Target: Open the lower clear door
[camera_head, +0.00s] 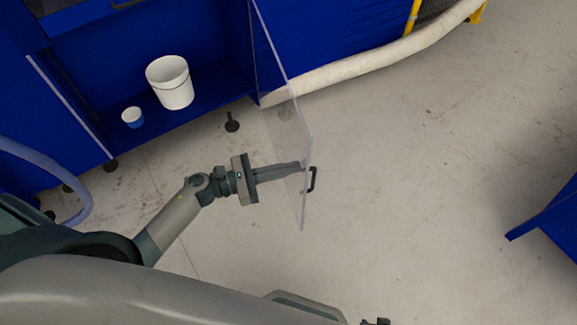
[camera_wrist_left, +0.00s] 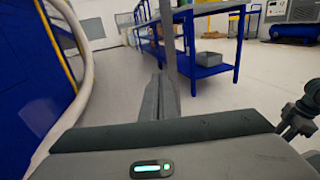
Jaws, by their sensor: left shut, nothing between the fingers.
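The lower clear door (camera_head: 290,125) stands swung out from the blue cabinet, seen nearly edge-on in the head view. Its dark handle (camera_head: 313,180) is on the right face. My left gripper (camera_head: 300,166) is on the door's left, inner side. Its fingers are shut with nothing between them, and the tips are at or very near the panel; contact is unclear. The shut fingers also show in the left wrist view (camera_wrist_left: 160,98), with an upright grey edge, probably the door's, just beyond. A dark part at the head view's bottom edge may belong to my right arm.
The opened compartment holds a white bucket (camera_head: 170,83) and a small blue-and-white cup (camera_head: 132,118). A thick pale hose (camera_head: 370,68) runs along the floor behind the door. A blue table (camera_head: 548,222) stands at the right. The floor between is clear.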

